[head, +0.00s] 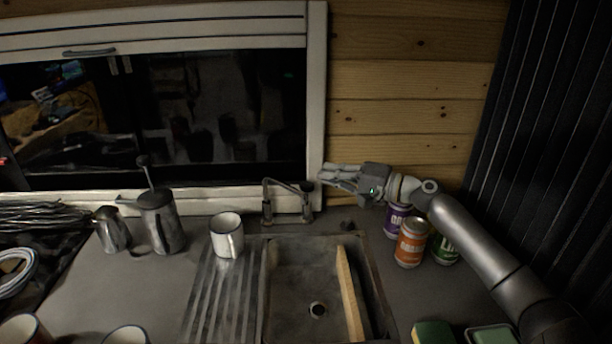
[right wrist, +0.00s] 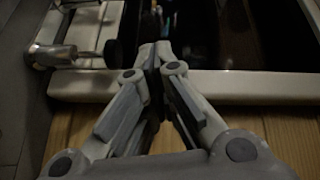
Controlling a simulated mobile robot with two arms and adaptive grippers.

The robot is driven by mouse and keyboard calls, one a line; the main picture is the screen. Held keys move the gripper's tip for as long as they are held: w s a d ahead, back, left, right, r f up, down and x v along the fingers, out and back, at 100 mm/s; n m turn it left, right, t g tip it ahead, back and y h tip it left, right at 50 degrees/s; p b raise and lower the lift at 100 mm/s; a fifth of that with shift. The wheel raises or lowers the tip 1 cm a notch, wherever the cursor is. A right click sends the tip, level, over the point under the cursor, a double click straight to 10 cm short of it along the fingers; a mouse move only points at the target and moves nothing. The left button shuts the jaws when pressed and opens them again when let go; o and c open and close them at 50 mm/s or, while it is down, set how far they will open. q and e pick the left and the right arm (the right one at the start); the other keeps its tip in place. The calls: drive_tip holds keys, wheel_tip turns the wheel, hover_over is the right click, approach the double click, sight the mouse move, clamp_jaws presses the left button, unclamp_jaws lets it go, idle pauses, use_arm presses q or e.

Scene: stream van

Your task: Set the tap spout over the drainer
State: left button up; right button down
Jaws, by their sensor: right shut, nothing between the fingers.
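The metal tap (head: 268,205) stands behind the sink, close to the window frame. Its horizontal part runs right to a dark rounded end (head: 307,186); I cannot tell clearly which way the spout's outlet points. The tap also shows at the upper left in the right wrist view (right wrist: 45,55). The ridged drainer (head: 205,305) is left of the sink basin (head: 290,270). My right gripper (head: 324,175) is shut and empty, just right of the tap's dark end; its fingertips also show in the right wrist view (right wrist: 153,52), apart from the tap. My left gripper is out of view.
A white mug (head: 225,243) stands at the drainer's back. A French press (head: 160,225) and metal jug (head: 112,232) stand left. A wooden board (head: 348,290) lies across the basin's right part. Several cans, including an orange one (head: 411,245), stand below my right arm.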

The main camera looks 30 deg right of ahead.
drive_tip(key=w+a+f+p, duration=0.1)
drive_tip(key=a+p, duration=0.2)
drive_tip(key=a, duration=0.2)
drive_tip(key=shift+w+a, duration=0.3)
drive_tip(key=shift+a, duration=0.05)
